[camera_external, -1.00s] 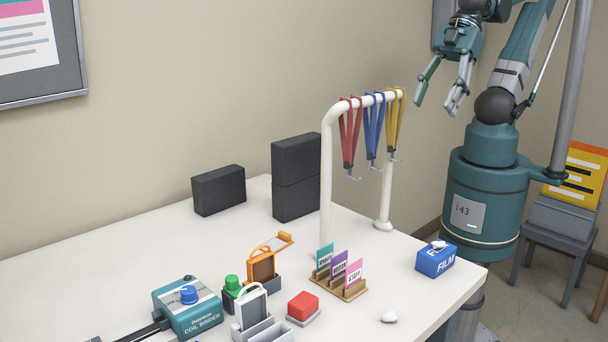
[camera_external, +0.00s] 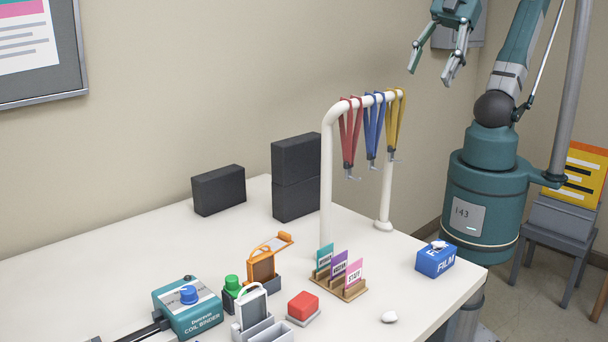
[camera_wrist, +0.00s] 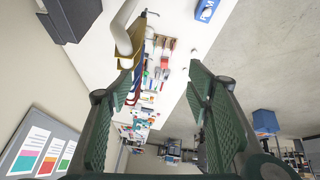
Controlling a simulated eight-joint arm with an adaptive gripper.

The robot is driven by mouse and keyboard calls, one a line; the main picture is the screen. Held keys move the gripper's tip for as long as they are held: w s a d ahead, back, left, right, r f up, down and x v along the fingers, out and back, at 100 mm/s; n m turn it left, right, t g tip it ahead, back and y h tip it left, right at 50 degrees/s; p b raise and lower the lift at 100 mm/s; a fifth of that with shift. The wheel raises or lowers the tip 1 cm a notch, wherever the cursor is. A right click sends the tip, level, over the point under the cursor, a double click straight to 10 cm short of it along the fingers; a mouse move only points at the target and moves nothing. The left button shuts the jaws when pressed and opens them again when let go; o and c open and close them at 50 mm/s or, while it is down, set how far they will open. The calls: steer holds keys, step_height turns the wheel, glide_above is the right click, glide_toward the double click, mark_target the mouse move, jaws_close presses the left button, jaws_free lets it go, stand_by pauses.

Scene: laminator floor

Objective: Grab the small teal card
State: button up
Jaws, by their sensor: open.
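The small teal card (camera_external: 325,256) stands upright in a wooden stepped holder (camera_external: 350,291) near the table's front right. It is the leftmost of three cards, beside a purple card (camera_external: 339,265) and a pink card (camera_external: 355,273). My gripper (camera_external: 429,78) is open and empty, high above the table's far right side, well away from the cards. In the wrist view my gripper's fingers (camera_wrist: 163,90) are spread apart with nothing between them. The card holder looks small and distant there, and I cannot make out the teal card clearly.
A white rack (camera_external: 327,190) with red, blue and yellow lanyards stands between my gripper and the cards. A blue film box (camera_external: 435,259) is right of the holder. A red button (camera_external: 303,306) and an orange badge frame (camera_external: 262,268) are left of it. Black boxes (camera_external: 297,176) stand behind.

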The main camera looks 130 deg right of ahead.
steer(key=w+d+n+g+h+b, duration=0.25)
steer(key=w+n, duration=0.25)
steer(key=w, duration=0.3)
steer(key=w+d+n+g+h+b, duration=0.1)
steer(key=w+d+n+h+b, duration=0.1)
steer(key=w+n+h+b, duration=0.45)
steer(key=w+a+n+g+h+b, duration=0.15)
steer(key=w+a, duration=0.25)
steer(key=w, duration=0.4)
steer(key=w+a+n+g+h+b, duration=0.1)
steer(key=w+a+n+h, duration=0.2)
steer(key=w, duration=0.5)
step_height(320, 180, down, 36)
steer(key=a, duration=0.1)
steer(key=shift+w+a+y, duration=0.15)
steer(key=shift+y, duration=0.3)
steer(key=shift+r, duration=0.1)
steer(key=shift+b+x, duration=0.35)
steer(key=shift+x, duration=0.95)
